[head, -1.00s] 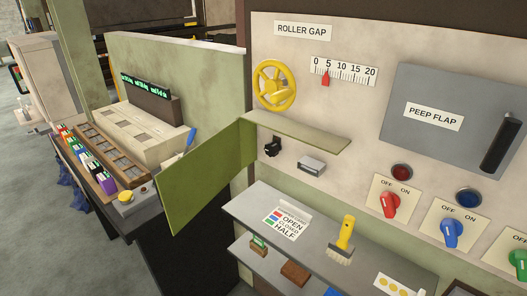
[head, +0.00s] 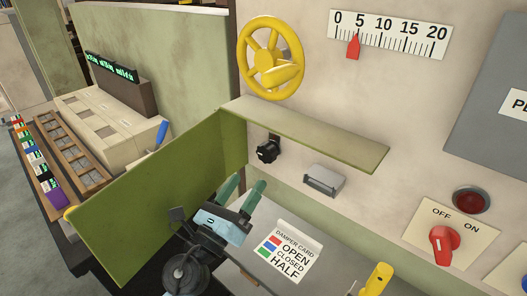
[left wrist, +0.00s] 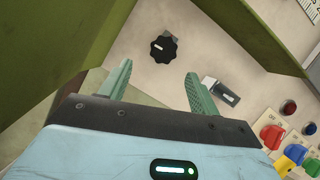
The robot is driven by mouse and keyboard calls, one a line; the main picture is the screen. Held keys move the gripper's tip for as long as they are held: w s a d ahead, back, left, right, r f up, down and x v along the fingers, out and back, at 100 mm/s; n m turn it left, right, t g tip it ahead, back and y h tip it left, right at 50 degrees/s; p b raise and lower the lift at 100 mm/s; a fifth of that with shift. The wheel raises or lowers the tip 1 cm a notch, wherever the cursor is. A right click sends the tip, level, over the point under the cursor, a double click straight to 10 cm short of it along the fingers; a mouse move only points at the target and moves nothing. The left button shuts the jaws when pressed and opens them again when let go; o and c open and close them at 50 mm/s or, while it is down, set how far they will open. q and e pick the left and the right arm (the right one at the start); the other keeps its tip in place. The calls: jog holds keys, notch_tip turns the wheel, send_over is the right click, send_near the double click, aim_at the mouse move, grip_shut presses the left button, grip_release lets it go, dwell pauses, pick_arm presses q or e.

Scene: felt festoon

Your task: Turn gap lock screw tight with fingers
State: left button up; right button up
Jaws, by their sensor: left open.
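The gap lock screw appears to be the black lobed knob (head: 268,150) on the cream panel, under the green shelf and below the yellow handwheel (head: 271,60). In the left wrist view the knob (left wrist: 163,49) sits ahead of and between my fingers, apart from them. My left gripper (head: 243,192) is open and empty, below the knob in the head view, with its green fingers pointing up toward the panel. It also shows in the left wrist view (left wrist: 158,88). My right gripper is not in view.
An open green door (head: 150,205) stands left of my gripper, and a green shelf (head: 305,133) juts out above the knob. A small grey metal block (head: 324,180) is mounted right of the knob. A damper card (head: 288,252) lies on the ledge below.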

aim_at(264, 157)
pick_arm(q)
jog(key=x, duration=0.6)
jog(key=shift+d+r, duration=0.25)
jog(key=shift+r, duration=0.1)
jog(key=shift+w+d+r, duration=0.15)
jog(key=shift+w+d, duration=0.05)
jog(key=shift+w, duration=0.3)
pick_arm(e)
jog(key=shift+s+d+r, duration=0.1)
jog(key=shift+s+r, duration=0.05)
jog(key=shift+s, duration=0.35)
